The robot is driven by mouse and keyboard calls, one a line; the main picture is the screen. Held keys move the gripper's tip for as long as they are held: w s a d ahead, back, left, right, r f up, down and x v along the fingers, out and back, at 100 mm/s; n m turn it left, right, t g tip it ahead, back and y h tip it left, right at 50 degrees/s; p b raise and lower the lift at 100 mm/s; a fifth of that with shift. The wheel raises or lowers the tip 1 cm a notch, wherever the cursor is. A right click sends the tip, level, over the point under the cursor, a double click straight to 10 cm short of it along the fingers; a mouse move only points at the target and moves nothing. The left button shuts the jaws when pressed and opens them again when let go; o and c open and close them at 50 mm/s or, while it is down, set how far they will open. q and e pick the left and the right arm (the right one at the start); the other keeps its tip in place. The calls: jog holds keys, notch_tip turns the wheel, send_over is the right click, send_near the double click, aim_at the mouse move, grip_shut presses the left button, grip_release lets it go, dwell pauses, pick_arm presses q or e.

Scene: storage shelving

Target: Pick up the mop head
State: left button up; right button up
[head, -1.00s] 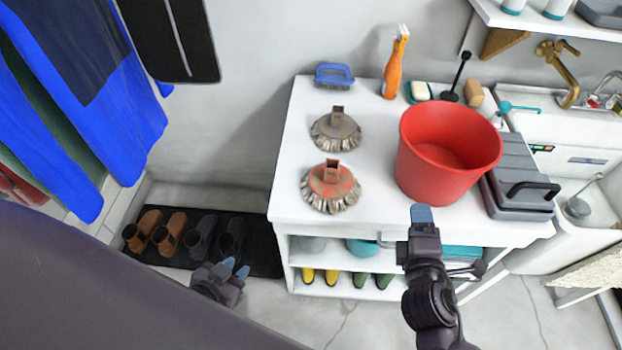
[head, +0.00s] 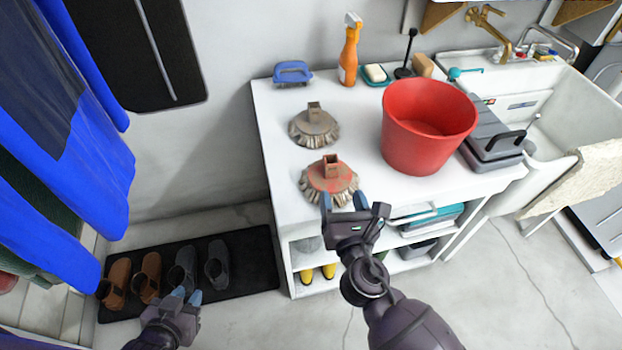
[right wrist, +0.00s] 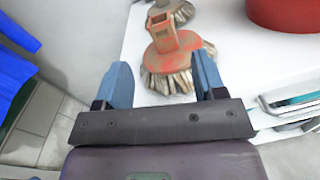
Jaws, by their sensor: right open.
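Two mop heads lie on the white shelf unit's top. The nearer mop head (head: 330,181) has a red-orange cap with a square socket and grey-brown bristles. The farther mop head (head: 313,127) is grey-brown. My right gripper (head: 343,201) is open and empty at the front edge, just in front of the red mop head. In the right wrist view the red mop head (right wrist: 172,58) shows beyond and between the open blue fingertips (right wrist: 160,80), and part of the grey one (right wrist: 178,12) is behind it. My left gripper (head: 185,297) is low at left, its blue fingertips apart, holding nothing.
On the white top (head: 280,160) stand a red bucket (head: 425,135), a grey case (head: 490,140), an orange spray bottle (head: 349,52), a blue brush (head: 292,73) and a soap dish (head: 376,75). Shoes (head: 150,278) sit on a dark mat at left. Blue clothes hang at far left.

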aim_at(332, 166)
jog(key=w, duration=0.1)
jog(key=w+n, duration=0.1)
jog(key=w, duration=0.1)
jog(key=w+n, duration=0.1)
jog(key=w, duration=0.1)
jog(key=shift+w+a, duration=0.1)
jog(key=shift+a, duration=0.2)
jog(key=x, duration=0.2)
jog(key=b+x, duration=0.1)
jog(key=x, duration=0.2)
jog(key=shift+a+r, duration=0.1)
jog(key=shift+a, duration=0.25)
jog(key=shift+w+r, duration=0.1)
jog(key=shift+w, duration=0.15)
grip_shut()
